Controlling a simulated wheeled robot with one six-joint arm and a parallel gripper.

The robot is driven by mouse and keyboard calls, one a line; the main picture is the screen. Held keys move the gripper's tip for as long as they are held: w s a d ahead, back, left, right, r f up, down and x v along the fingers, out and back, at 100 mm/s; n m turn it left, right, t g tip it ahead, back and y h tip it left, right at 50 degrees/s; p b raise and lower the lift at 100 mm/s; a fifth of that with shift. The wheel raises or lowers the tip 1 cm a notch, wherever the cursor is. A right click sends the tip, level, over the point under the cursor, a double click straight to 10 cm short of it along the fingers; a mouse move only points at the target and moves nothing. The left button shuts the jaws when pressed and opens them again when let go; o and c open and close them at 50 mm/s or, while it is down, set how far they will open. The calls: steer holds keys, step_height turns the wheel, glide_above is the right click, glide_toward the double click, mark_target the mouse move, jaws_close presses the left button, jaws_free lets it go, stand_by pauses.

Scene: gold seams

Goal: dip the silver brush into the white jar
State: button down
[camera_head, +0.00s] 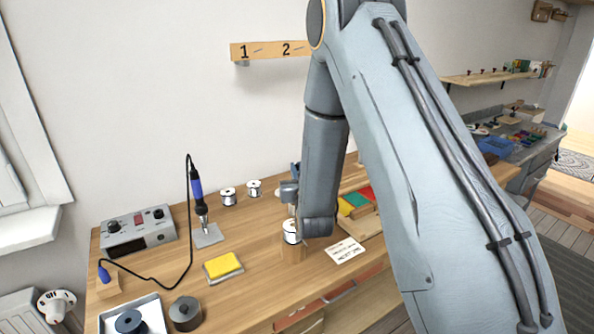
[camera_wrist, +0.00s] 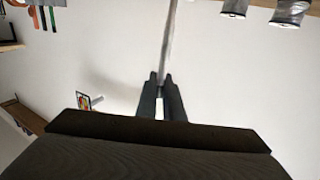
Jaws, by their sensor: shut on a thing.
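My gripper (camera_wrist: 161,78) is shut on a thin grey shaft, the silver brush (camera_wrist: 169,40), which runs up to the top edge of the wrist view. The brush's far end is cut off there. In the head view my arm hides most of the gripper, and I cannot make out the brush. A small round white container with a dark band, seemingly the white jar (camera_head: 291,228), stands on a wooden block just below my wrist. I cannot tell whether the brush touches it.
A white card (camera_head: 345,250) lies right.

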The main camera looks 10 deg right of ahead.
steer(key=shift+f+b, duration=0.55)
steer(key=shift+f, duration=0.15)
stand_by(1.8)
steer(key=shift+r, duration=0.1)
